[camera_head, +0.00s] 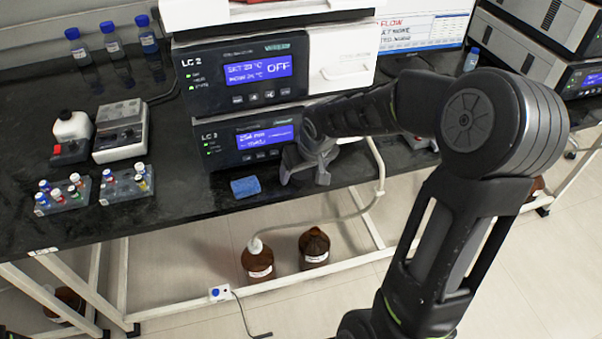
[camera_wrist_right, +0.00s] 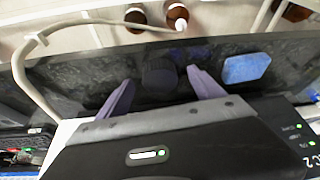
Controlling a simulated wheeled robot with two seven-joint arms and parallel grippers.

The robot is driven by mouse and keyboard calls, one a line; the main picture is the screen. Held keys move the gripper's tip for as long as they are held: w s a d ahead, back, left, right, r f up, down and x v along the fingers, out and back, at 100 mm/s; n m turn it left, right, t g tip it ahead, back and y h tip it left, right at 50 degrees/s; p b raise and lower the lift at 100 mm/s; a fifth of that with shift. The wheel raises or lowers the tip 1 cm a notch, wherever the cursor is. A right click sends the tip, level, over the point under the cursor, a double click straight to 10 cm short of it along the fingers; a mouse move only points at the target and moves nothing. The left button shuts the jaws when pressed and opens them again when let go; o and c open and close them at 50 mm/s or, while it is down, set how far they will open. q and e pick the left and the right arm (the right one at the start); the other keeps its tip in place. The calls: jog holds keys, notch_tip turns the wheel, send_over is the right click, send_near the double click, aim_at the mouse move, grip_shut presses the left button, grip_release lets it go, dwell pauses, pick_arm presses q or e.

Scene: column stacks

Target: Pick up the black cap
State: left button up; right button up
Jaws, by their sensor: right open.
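The black cap (camera_wrist_right: 160,77) is a dark round piece on the black bench top in the right wrist view. It appears between the two fingers of my right gripper (camera_wrist_right: 159,75), with a gap on each side. In the head view my right gripper (camera_head: 304,181) points down close to the bench's front edge, in front of the lower LC 2 unit. Its fingers are spread apart. I cannot make out the cap in the head view. My left gripper is not in view.
A blue sponge-like block (camera_head: 245,187) lies just left of my right gripper; the wrist view shows it too (camera_wrist_right: 246,68). The lower LC 2 unit (camera_head: 250,137) stands close behind. A pale tube (camera_head: 368,208) runs down to a brown bottle (camera_head: 257,262). Vial racks (camera_head: 62,196) stand left.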

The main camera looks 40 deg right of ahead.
aim_at(302, 174)
jog(key=shift+w+f, duration=0.1)
jog(key=shift+f, duration=0.3)
jog(key=c, duration=1.4)
jog(key=shift+r, duration=0.1)
notch_tip(302, 174, up, 18)
jog(key=shift+p, duration=0.75)
dwell(0.4)
